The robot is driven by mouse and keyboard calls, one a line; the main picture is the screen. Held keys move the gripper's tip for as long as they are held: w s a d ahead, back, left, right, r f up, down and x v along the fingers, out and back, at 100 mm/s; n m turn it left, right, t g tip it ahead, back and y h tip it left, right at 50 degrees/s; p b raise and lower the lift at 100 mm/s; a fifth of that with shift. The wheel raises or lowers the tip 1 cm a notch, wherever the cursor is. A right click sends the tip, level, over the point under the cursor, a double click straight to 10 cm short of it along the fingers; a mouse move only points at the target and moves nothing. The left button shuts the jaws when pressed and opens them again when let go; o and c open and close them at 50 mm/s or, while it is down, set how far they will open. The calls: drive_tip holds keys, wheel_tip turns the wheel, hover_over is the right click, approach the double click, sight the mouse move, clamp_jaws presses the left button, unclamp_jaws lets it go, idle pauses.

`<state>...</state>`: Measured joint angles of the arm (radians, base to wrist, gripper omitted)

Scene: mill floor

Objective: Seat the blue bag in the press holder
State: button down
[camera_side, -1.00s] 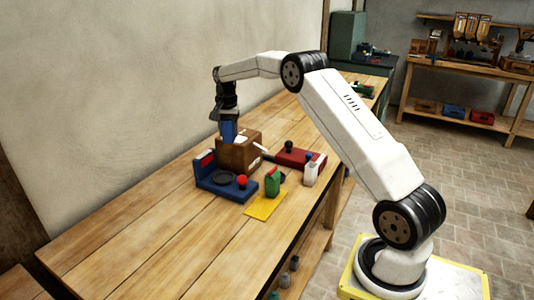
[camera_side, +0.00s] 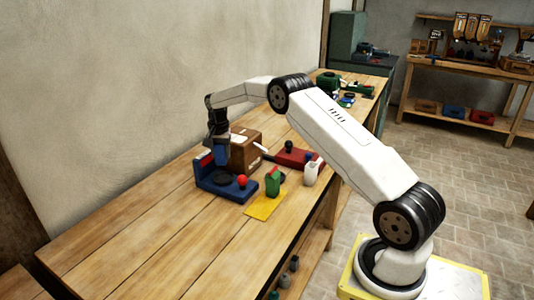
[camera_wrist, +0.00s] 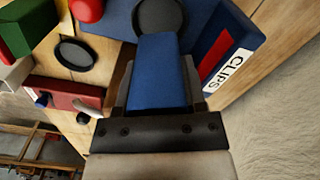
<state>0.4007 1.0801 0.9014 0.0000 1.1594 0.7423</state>
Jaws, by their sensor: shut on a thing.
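My gripper (camera_side: 219,143) is shut on the blue bag (camera_wrist: 159,75), which sits between the two fingers in the wrist view. In the side view the bag (camera_side: 221,157) hangs below the gripper, above the blue press (camera_side: 213,187). The press holder is a dark round disc (camera_wrist: 160,17) on the blue base; in the wrist view it lies just beyond the bag's far end. In the side view the holder (camera_side: 223,178) is just below the bag. Whether bag and holder touch cannot be told.
A cardboard box (camera_side: 245,153) stands close behind the press. A red knob (camera_side: 241,181) rises from the press base. A green item (camera_side: 272,182), a yellow sheet (camera_side: 265,206), a white bottle (camera_side: 311,173) and a red device (camera_side: 297,156) lie to the right. The front table is clear.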

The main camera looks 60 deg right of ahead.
drive_tip(key=shift+f, duration=0.1)
drive_tip(key=shift+f, duration=2.75)
drive_tip(key=shift+f, duration=0.65)
drive_tip(key=shift+c, duration=2.2)
unclamp_jaws()
drive_tip(key=shift+r, duration=5.5)
drive_tip(key=shift+a, duration=0.15)
